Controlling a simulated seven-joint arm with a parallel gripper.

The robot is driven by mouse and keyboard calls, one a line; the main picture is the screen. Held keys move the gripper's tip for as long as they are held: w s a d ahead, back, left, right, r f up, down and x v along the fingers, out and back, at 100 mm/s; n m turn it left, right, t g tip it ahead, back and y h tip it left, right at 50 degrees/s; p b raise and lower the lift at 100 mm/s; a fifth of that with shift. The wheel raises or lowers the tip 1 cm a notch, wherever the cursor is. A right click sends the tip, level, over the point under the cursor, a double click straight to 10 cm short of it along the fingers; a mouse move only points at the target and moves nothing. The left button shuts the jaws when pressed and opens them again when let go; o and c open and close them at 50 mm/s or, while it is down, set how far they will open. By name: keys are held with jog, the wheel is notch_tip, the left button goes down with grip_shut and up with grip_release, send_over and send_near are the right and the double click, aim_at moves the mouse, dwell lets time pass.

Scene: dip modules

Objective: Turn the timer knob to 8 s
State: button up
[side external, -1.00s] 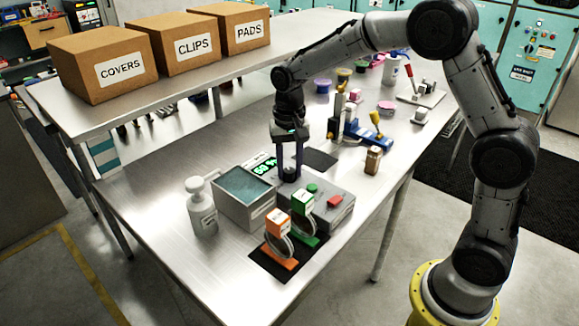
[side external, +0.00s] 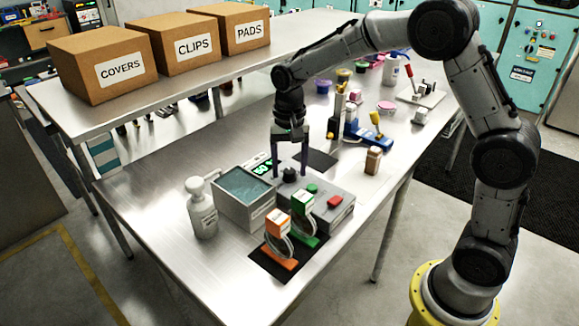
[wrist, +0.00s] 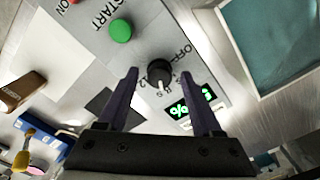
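The black timer knob (wrist: 158,74) sits on the grey control box (side external: 318,195); it also shows in the side view (side external: 289,174). Its white pointer mark faces down in the wrist view, towards the small printed numbers. I cannot read for certain which number it meets. "OFF" is printed to the knob's upper right there. My gripper (wrist: 160,72) is open, with one finger on each side of the knob and a gap at both sides. A green lit display (wrist: 192,104) is partly hidden by a finger; its reading is unclear.
A green START button (wrist: 120,30) and a red button (side external: 335,201) are on the same box. A liquid-filled bath (side external: 245,185) stands beside it, with a white bottle (side external: 202,210) further left. Orange (side external: 278,224) and green (side external: 302,203) labelled holders stand in front.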

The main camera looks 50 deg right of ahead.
aim_at(290, 170)
notch_tip(290, 170, up, 14)
dwell(0.8)
